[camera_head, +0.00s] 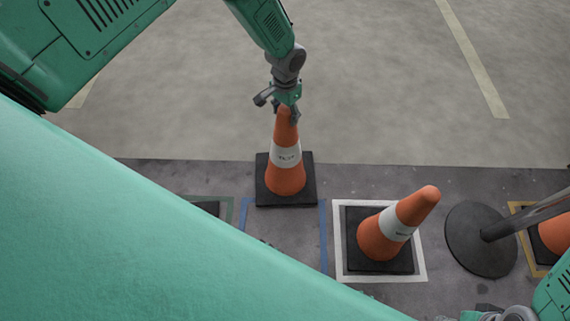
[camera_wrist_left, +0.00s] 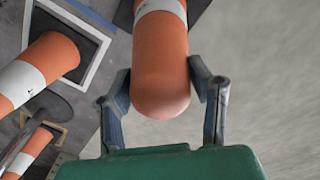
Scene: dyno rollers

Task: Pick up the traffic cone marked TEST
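An orange traffic cone (camera_head: 286,178) with a white band and a square black base stands upright at the middle of the head view. Its dark lettering looks like TEST but is small and blurred. My left gripper (camera_head: 287,103) is at its tip from above.
A second orange cone (camera_head: 382,237) stands in a white-framed square to the right. A post with a round dark base (camera_head: 480,240) is beside it, then another cone (camera_head: 556,234) at the right edge. Blue floor lines (camera_head: 323,235) lie nearer me. Grey floor beyond is clear.

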